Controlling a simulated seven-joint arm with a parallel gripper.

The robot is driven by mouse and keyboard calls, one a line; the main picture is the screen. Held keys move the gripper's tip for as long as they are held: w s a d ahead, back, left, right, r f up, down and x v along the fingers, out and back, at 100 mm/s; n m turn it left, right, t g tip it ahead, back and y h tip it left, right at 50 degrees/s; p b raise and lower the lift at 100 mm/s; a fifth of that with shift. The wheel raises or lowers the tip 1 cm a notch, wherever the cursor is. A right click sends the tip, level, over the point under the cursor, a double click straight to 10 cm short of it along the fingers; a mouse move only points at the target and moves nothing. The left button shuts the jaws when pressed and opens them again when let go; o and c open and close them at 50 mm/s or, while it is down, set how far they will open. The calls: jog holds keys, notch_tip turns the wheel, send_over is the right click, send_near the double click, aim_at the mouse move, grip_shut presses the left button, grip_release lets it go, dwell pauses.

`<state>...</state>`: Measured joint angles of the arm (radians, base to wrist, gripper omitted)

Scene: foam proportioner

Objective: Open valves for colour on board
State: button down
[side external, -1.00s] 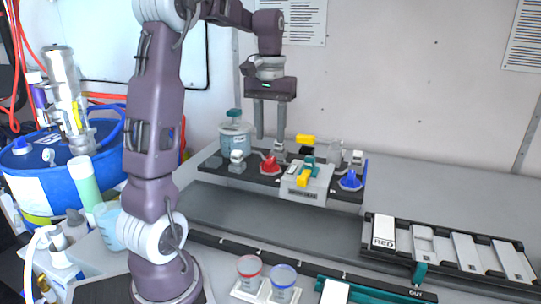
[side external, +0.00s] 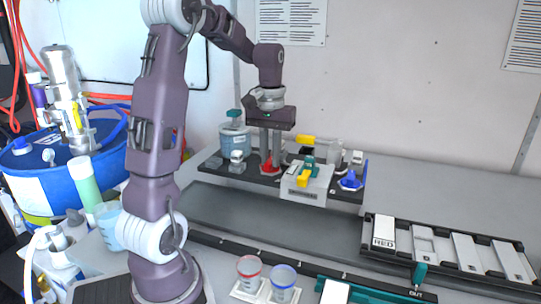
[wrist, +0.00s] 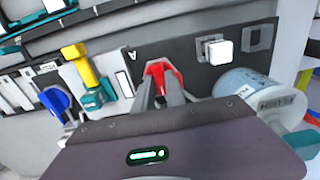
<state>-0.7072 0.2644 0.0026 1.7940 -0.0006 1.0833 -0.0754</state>
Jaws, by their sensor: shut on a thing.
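My gripper (side external: 270,168) is lowered over the red valve (side external: 267,170) on the dark panel and is shut on its red handle; the handle also shows between my fingers in the wrist view (wrist: 158,72). The blue valve (side external: 351,182) sits apart at the panel's right end; it shows at left in the wrist view (wrist: 54,99). Between them is a grey block (side external: 305,192) with yellow (side external: 303,179) and teal handles.
A clear jar (side external: 235,138) with a teal lid stands close left of my gripper. A small white-knobbed fitting (side external: 237,158) is beside it. A red-rimmed cup (side external: 249,272) and a blue-rimmed cup (side external: 283,279) stand in front. The grey strip (side external: 290,227) between panel and cups is clear.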

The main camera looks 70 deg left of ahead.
jog(key=m, duration=1.3)
jog(key=shift+m, duration=2.4)
jog(key=c, duration=1.4)
grip_release()
